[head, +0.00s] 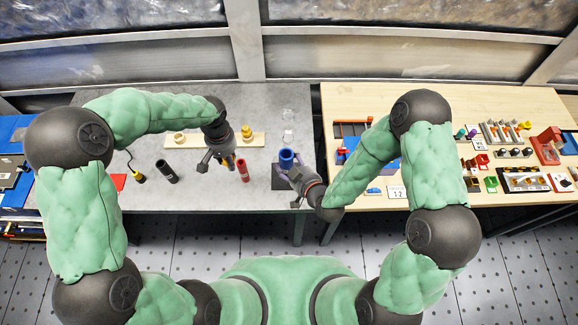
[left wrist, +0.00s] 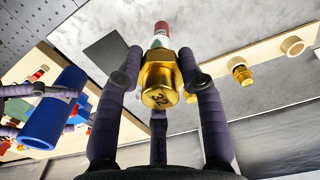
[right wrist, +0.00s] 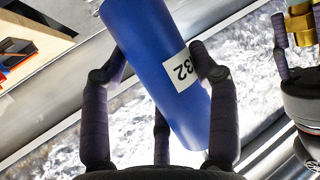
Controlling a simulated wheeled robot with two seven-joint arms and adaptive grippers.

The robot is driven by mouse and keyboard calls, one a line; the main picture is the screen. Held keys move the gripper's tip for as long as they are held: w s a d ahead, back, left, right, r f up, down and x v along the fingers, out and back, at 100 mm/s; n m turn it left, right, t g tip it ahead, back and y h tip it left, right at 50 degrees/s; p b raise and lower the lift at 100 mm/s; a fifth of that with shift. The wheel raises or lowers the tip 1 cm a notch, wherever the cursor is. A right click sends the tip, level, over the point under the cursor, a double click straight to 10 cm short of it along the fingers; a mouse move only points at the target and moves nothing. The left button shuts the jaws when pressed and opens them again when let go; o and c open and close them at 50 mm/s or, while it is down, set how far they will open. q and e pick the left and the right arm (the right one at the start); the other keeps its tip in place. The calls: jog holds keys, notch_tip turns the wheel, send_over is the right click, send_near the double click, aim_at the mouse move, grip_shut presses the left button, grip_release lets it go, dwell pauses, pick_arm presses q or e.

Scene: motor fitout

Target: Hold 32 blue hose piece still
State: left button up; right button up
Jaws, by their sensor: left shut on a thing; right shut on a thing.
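The blue hose piece (right wrist: 150,65) carries a white label reading 32. In the right wrist view it is tilted between the fingers of my right gripper (right wrist: 156,72), which is shut on it. In the head view the hose piece (head: 287,158) stands above a dark square plate (head: 278,183). My left gripper (left wrist: 160,82) is shut on a brass fitting (left wrist: 160,92), apart from the blue hose piece and to its left in the head view. The blue hose piece also shows in the left wrist view (left wrist: 52,112), with an open end.
A black cylinder (head: 167,172) is at the left. A wooden strip (head: 190,143) with brass fittings lies behind. The right table (head: 450,97) is crowded with parts.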

pick_arm(q)
jog(key=shift+f+b, duration=0.65)
jog(key=shift+f, duration=0.05)
pick_arm(e)
jog(key=shift+w, duration=2.75)
